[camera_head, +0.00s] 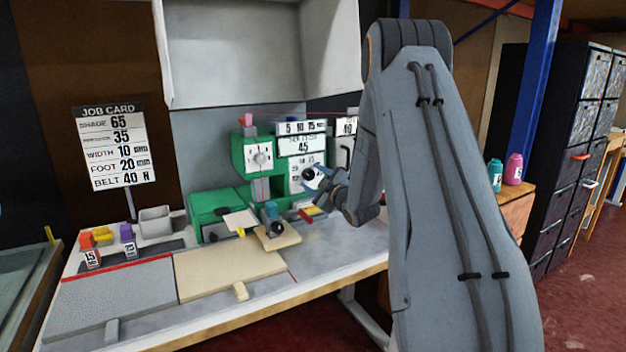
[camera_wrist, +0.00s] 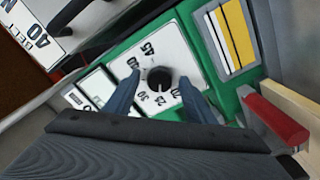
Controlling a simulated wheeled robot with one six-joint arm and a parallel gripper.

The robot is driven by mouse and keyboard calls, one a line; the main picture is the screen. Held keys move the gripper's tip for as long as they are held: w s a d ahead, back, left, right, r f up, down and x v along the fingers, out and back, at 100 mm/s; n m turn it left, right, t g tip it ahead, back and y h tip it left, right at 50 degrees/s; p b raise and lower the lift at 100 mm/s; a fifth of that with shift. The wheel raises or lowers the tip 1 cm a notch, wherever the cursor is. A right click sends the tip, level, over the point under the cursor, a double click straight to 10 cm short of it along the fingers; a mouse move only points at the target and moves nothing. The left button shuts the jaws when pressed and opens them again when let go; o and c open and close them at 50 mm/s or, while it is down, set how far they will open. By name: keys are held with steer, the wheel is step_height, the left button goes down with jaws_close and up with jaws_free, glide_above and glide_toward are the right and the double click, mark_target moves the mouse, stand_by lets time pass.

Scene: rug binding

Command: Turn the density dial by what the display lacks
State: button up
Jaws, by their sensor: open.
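The dial is a black round knob (camera_wrist: 160,79) on a white plate (camera_wrist: 148,55) with numbers around it, 45 and 30 among them. In the head view the dial plate (camera_head: 299,182) is on the front of the green machine, partly behind my gripper (camera_head: 318,182). My gripper's blue fingers (camera_wrist: 158,88) are open, one on each side of the knob; I cannot tell whether they touch it. The display (camera_head: 302,146) above reads 45. The job card (camera_head: 112,146) reads shade 65, a blurred second line 35, width 10, foot 20 and belt 40.
The green machine (camera_head: 216,205) stands on the bench with another dial (camera_head: 259,155) at left. A red block (camera_wrist: 275,120) is at right in the wrist view. Grey and beige boards (camera_head: 225,275) lie at the bench front. A hood (camera_head: 262,50) hangs above.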

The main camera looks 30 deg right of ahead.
steer(key=s, duration=0.7)
steer(key=shift+s+d+b, duration=0.15)
steer(key=shift+s+b, duration=0.25)
steer(key=shift+b, duration=0.05)
